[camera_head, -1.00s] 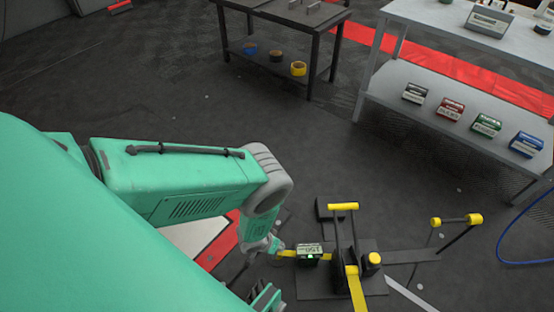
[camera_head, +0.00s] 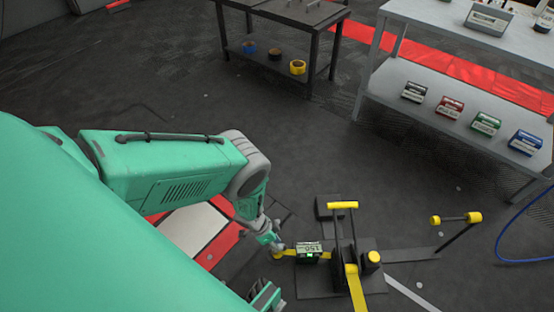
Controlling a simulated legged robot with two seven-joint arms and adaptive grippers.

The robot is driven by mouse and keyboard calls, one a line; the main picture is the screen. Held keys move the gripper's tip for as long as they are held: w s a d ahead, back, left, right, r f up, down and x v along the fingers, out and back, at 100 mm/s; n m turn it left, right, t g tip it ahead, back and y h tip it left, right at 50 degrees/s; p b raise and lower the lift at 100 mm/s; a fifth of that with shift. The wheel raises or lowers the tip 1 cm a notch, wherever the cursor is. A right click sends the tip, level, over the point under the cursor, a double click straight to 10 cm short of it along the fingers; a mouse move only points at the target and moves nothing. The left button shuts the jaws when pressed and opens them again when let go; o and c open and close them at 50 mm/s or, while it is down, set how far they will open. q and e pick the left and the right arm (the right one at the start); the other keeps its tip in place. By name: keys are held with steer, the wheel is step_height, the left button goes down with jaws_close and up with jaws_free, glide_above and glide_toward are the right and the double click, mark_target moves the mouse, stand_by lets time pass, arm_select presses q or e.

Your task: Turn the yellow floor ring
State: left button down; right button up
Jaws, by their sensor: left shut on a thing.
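The yellow floor ring (camera_head: 278,255) shows as a small yellow piece at the left end of the floor device, partly hidden by my left gripper. My left gripper (camera_head: 276,248) comes down over it and is shut on it. Beside it sits a small box with a display reading 150 (camera_head: 309,252). The dark device (camera_head: 318,283) with yellow-tipped levers stands on the floor to the right. Another green and grey part of mine shows at the bottom edge; I cannot make out a right gripper.
A dark table (camera_head: 283,12) with tape rolls on its lower shelf stands at the back. A grey bench (camera_head: 400,50) with several coloured boxes stands at the right. A blue hose (camera_head: 500,245) lies at the right edge.

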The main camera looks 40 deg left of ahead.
arm_select(q)
steer(key=shift+s+d+m+g, duration=0.15)
steer(key=shift+m+g, duration=0.25)
steer(key=shift+m, duration=0.4)
steer(key=c, duration=1.5)
jaws_free()
steer(key=shift+c, duration=0.2)
steer(key=shift+r, duration=0.1)
steer(key=w+v, duration=0.1)
steer(key=v, duration=1.1)
steer(key=shift+s, duration=0.4)
